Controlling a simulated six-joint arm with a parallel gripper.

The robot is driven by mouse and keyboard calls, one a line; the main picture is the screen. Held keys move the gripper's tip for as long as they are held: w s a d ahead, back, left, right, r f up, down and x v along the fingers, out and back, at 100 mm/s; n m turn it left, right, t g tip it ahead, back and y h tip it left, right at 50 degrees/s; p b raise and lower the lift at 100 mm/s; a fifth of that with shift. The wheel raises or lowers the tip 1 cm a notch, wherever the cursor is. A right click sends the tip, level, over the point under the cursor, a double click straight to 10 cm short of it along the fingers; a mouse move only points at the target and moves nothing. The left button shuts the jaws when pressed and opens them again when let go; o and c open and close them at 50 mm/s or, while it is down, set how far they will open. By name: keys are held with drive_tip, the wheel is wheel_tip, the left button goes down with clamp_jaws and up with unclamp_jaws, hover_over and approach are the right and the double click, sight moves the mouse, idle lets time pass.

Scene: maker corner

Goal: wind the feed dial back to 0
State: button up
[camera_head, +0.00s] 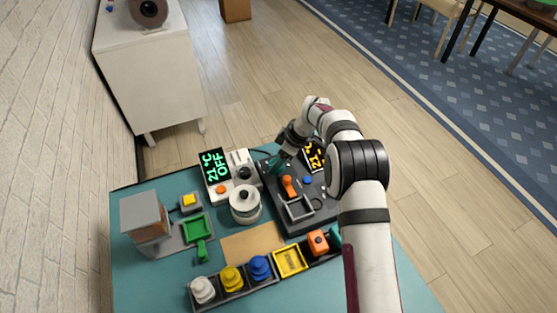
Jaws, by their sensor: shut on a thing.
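A dark machine (320,208) stands at the right of the teal table, with an orange lever (288,185), a blue button (308,180) and an orange-lit display (315,157) partly covered by my arm. My gripper (277,165) points down at the machine's back left corner, its teal fingertips close together. It is shut on what seems to be the feed dial, which the fingers hide. The dial's marks and setting cannot be read.
Left of the machine are a white unit with a green display (214,164) reading 21°C OFF and a round white pot (245,204). A row of bins (290,262) lies in front. A grey-topped block (146,215) stands at left.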

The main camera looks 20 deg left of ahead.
drive_tip(key=o, duration=1.4)
drive_tip(key=shift+c, duration=0.2)
drive_tip(key=v, duration=1.5)
drive_tip(key=shift+d+r, duration=0.25)
drive_tip(key=shift+r, duration=0.05)
drive_tip(key=s+d+r+m+h, duration=0.1)
drive_tip(key=s+d+r+m, duration=0.3)
drive_tip(key=s+d+m, duration=0.4)
drive_tip(key=s+d+r+m, duration=0.4)
drive_tip(key=s+d+m, duration=0.1)
drive_tip(key=s+d, duration=0.35)
drive_tip(key=s+d+f+m, duration=0.2)
drive_tip(key=s+m, duration=0.3)
drive_tip(key=s, duration=0.4)
drive_tip(key=s+d+f+m+h, duration=0.1)
drive_tip(key=s+d+f+m, duration=0.2)
drive_tip(key=s, duration=0.6)
drive_tip(key=m, duration=0.2)
drive_tip(key=shift+s+d+m+h, duration=0.2)
drive_tip(key=shift+d+m+h, duration=0.1)
drive_tip(key=shift+m, duration=0.1)
